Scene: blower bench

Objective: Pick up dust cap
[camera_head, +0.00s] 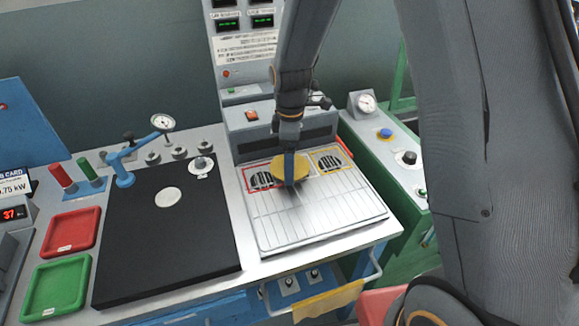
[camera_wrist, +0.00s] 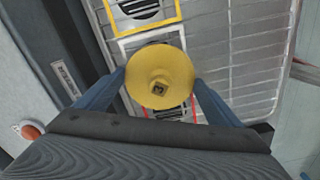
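In the head view the dust cap (camera_head: 291,165) is over the slatted metal panel, between the red-framed and yellow-framed grilles. My gripper (camera_wrist: 160,77) points down over it, with a blue finger at each side of its rim; both seem to touch it. In the head view my gripper (camera_head: 290,180) partly covers the cap. I cannot tell whether the cap rests on the panel or is just above it.
The slatted panel (camera_head: 310,218) lies on the bench. A black mat (camera_head: 150,245), a red tray (camera_head: 72,230) and a green tray (camera_head: 57,287) are to the left. A grey control box (camera_head: 240,142) stands behind the panel; a green console (camera_head: 392,160) stands to the right.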

